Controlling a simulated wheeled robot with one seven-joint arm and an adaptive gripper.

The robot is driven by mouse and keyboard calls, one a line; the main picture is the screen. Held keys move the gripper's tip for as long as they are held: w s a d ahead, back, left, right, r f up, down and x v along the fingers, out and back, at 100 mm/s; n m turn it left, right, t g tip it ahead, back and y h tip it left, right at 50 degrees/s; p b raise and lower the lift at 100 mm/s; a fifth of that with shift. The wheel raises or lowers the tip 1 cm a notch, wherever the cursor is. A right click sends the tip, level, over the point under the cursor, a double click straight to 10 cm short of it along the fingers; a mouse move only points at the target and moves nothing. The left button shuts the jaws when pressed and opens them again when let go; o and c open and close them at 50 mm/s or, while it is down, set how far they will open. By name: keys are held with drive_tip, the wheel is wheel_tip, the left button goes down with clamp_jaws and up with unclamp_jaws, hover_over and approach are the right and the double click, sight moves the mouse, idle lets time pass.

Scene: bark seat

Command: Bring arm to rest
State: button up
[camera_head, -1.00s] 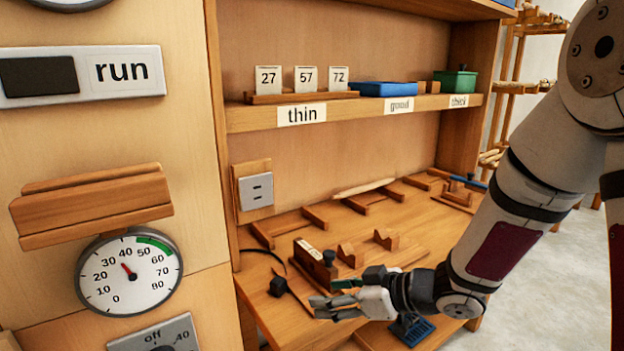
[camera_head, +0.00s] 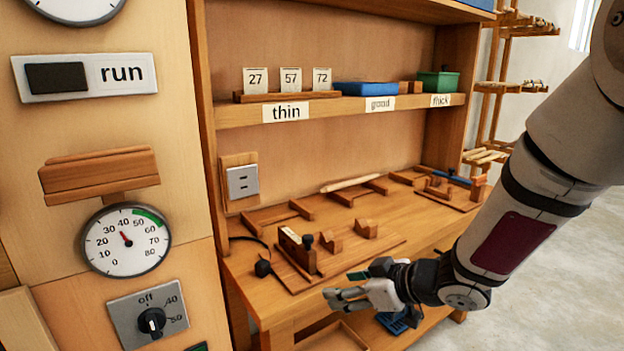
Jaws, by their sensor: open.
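My gripper (camera_head: 340,298) is in the camera_head view, low and right of centre, at the end of my arm coming in from the right. Its fingers point left and are apart, with nothing seen between them. It is in front of the workbench (camera_head: 390,230), near the bench's front edge. A wooden fixture (camera_head: 297,252) with a dark knob stands on the bench just behind and left of the gripper. Whether the gripper touches the bench cannot be told.
A shelf (camera_head: 330,107) above the bench holds number cards, a blue tray (camera_head: 365,89) and a green box (camera_head: 438,83). A gauge (camera_head: 127,240) and a rotary switch (camera_head: 150,320) are on the left panel. A blue object (camera_head: 395,321) lies below the gripper. Floor at right is clear.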

drive_tip(key=s+d+r+m+t+h, duration=0.15)
drive_tip(key=d+r+m+h, duration=0.4)
drive_tip(key=d, duration=0.55)
drive_tip(key=s+d+r+m+g+h, duration=0.2)
drive_tip(key=s+d+r+h, duration=0.3)
drive_tip(key=s, duration=0.4)
drive_tip(key=s+a+m+g+y, duration=0.1)
drive_tip(key=s+a+m+g, duration=0.15)
drive_tip(key=s, duration=0.95)
drive_tip(key=s+a+m+g+y, duration=0.1)
drive_tip(key=s+a+g+y, duration=0.15)
drive_tip(key=s, duration=0.95)
wheel_tip(320, 180, up, 14)
drive_tip(key=w+d+t+h+p, duration=0.1)
drive_tip(key=p, duration=1.2)
drive_tip(key=shift+d+t, duration=0.15)
drive_tip(key=shift+t, duration=0.2)
